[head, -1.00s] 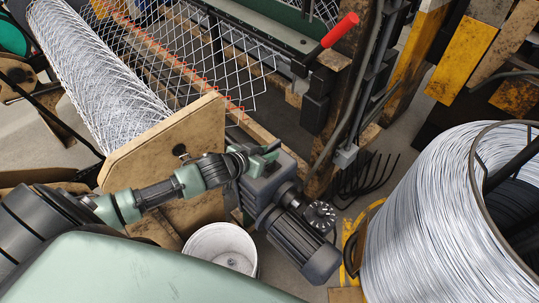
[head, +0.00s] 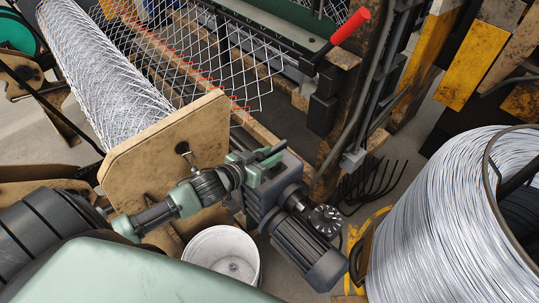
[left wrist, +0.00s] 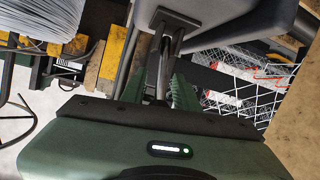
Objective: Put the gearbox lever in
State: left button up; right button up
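The gearbox (head: 257,206) with its ribbed motor (head: 306,252) stands right of centre in the head view. My left gripper (head: 266,163) is at the top of it, its green fingers partly merging with the housing in that view. In the left wrist view, the dark metal lever (left wrist: 166,48) comes down from a grey housing (left wrist: 215,18). It passes between the two green ridged fingers of my left gripper (left wrist: 160,80). The fingers look apart, one on each side of the lever. Whether either touches it is hard to tell. My right gripper is not in view.
A wooden end plate (head: 165,150) with the mesh roll (head: 95,75) is close beside my left arm. A large wire coil (head: 430,225) is at the right. A red-handled lever (head: 348,27) is at the back.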

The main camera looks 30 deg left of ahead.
pick_arm(q)
jog(key=shift+o, duration=1.4)
jog(key=shift+s, duration=0.15)
jog(key=v, duration=0.7)
jog(key=shift+s, duration=0.25)
jog(key=shift+s+a, duration=0.1)
jog(key=shift+a, duration=0.05)
